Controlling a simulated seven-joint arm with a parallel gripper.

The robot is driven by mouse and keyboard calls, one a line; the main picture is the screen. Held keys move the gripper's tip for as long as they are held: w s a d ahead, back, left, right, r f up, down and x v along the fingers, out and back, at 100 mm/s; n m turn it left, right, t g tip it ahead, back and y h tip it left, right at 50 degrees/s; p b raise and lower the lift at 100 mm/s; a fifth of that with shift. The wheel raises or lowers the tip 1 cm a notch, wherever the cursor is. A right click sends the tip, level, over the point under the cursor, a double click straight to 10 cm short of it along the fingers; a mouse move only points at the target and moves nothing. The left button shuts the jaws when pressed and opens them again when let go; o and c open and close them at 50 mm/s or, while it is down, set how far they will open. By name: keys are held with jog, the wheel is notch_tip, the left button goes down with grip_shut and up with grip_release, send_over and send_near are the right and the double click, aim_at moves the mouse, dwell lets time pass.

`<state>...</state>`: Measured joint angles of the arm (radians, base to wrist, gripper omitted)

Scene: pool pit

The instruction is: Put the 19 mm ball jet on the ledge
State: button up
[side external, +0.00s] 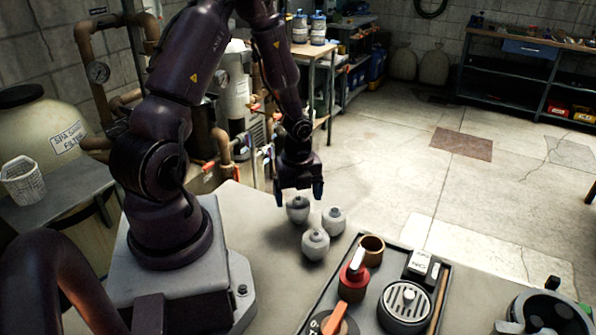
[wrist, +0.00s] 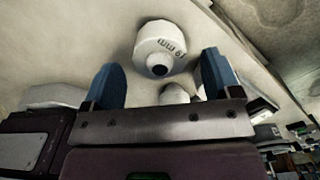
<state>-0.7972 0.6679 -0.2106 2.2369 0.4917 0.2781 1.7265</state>
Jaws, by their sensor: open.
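In the wrist view, a pale grey ball jet marked "19 mm" (wrist: 160,42) lies just beyond and between my two blue fingertips. My gripper (wrist: 160,80) is open, with nothing between its fingers. In the side view, my gripper (side external: 298,190) points down just above the rearmost jet (side external: 298,210) of a cluster of three. The other two are the right jet (side external: 334,221) and the front jet (side external: 315,245). Their markings are not readable in the side view. Part of another jet (wrist: 175,95) shows behind my gripper's bar in the wrist view. I cannot tell which surface is the ledge.
A dark device (side external: 548,312) sits at the front right.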

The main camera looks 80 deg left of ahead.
aim_at(298, 202)
jog(key=d+r+n+t+y, duration=0.1)
jog(key=d+r+n, duration=0.3)
jog(key=r, duration=0.6)
jog(key=d+r+n+t+y, duration=0.1)
jog(key=d+r+n, duration=0.25)
jog(key=r, duration=0.75)
jog(key=s+d+r+n+t+h, duration=0.2)
jog(key=s+d+r+n, duration=0.3)
jog(key=d+r+n, duration=0.3)
jog(key=shift+s+d+r+n+t, duration=0.25)
jog(key=shift+d+n+t, duration=0.6)
jog(key=shift+n, duration=0.4)
